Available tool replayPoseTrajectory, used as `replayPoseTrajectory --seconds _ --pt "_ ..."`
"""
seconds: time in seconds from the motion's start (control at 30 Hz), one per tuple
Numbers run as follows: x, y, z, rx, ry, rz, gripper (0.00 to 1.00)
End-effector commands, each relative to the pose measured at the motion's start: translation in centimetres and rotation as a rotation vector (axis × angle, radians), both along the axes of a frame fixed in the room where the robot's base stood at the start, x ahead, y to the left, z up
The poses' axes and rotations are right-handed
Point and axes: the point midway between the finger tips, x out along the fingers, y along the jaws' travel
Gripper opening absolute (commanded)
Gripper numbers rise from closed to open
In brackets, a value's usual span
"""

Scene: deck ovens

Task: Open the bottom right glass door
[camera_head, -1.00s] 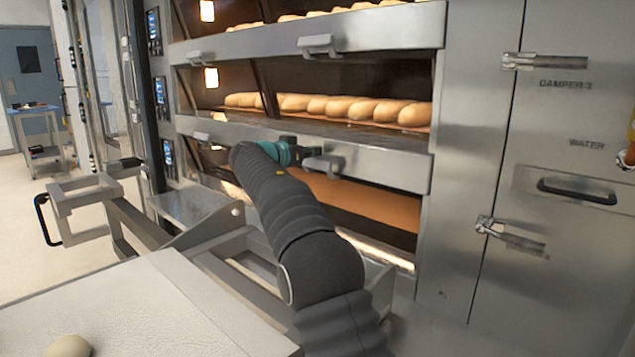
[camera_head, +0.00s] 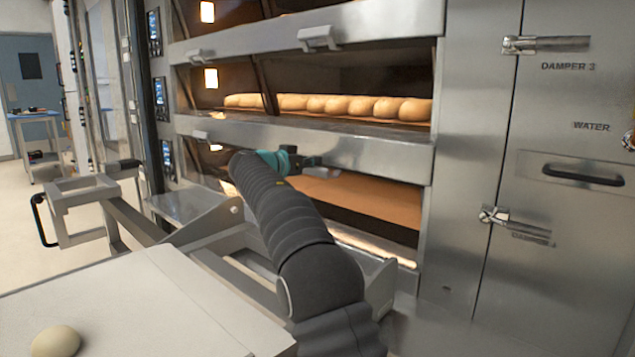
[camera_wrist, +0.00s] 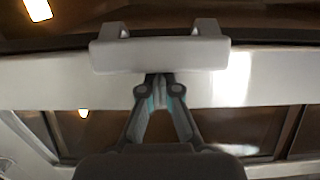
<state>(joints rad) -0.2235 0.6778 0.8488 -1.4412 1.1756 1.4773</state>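The bottom right glass door is a wide pane under a steel rail (camera_head: 370,158), with a brown-orange deck visible through it in the head view. It looks closed. Its handle (camera_wrist: 160,54) is a short horizontal steel bar on two brackets, seen across the top middle of the wrist view. My gripper (camera_wrist: 158,78) has its fingers drawn together, with the tips at the lower edge of the handle bar. Whether the tips reach behind the bar cannot be told. In the head view my gripper (camera_head: 312,162) is at the rail and mostly covers the handle.
The upper deck doors carry a similar handle (camera_head: 318,38), and bread loaves (camera_head: 350,105) sit inside. A steel cabinet (camera_head: 570,120) with latches stands at right. A pale table (camera_head: 150,305) with a dough ball (camera_head: 57,341) is at front left, beside a metal frame (camera_head: 215,225).

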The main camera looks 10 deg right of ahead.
Motion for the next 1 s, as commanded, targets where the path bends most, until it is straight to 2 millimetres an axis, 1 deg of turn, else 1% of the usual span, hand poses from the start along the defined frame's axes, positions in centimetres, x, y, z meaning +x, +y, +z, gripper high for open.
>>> replayPoseTrajectory --seconds 0.03,0.23,0.27,0.37,1.0 --pt "0.0 0.1 -0.5 0.000 0.000 0.001 0.00" --pt "-0.1 0.3 -1.3 0.000 -0.002 0.003 0.00" --pt "-0.1 0.3 -0.9 -0.001 -0.002 0.003 0.00" --pt "-0.2 0.5 -0.9 0.000 -0.003 0.004 0.00" --pt "-3.3 4.7 0.4 0.000 -0.004 0.004 0.00"
